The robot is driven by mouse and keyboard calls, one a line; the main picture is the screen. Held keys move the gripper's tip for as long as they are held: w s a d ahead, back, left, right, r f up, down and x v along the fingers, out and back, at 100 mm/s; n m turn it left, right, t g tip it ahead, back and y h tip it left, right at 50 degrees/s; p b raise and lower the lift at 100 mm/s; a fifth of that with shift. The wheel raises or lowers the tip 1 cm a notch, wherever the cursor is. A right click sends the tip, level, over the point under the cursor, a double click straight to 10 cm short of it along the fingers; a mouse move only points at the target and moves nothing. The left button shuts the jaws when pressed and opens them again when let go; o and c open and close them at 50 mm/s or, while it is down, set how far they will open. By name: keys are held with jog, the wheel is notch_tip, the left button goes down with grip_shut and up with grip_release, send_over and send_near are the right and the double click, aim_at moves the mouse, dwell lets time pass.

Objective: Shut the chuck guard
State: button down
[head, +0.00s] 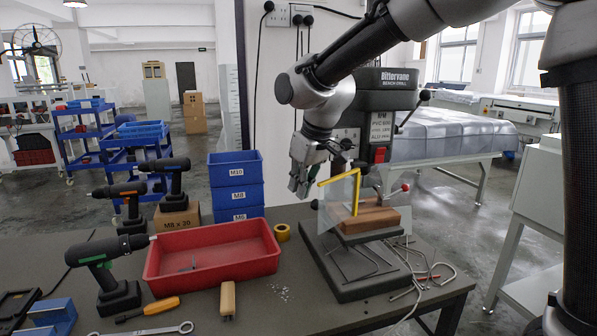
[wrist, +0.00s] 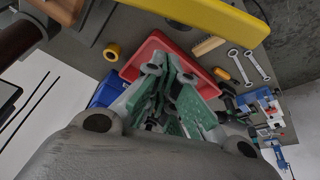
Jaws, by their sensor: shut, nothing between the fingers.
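The chuck guard (head: 356,195) is a clear panel with a yellow edge strip, on the front of the bench drill (head: 385,100). It stands out toward the left of the drill, above a wooden block on the drill's base. A yellow bar (wrist: 210,18), likely the guard's edge, crosses the top of the wrist view. My gripper (head: 297,188) is just left of the guard's yellow strip, pointing down, with a small gap showing between them. Its fingers (wrist: 180,85) are shut and empty. The drill's chuck is largely hidden behind my arm.
A red tray (head: 213,258) and a yellow tape roll (head: 282,232) lie left of the drill. Blue bins (head: 236,185) stand behind the tray. Cordless drills (head: 105,265) are at the far left.

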aim_at(334, 199)
jog(key=shift+s+d, duration=0.8)
jog(key=shift+s, duration=0.05)
jog(key=shift+s, duration=0.1)
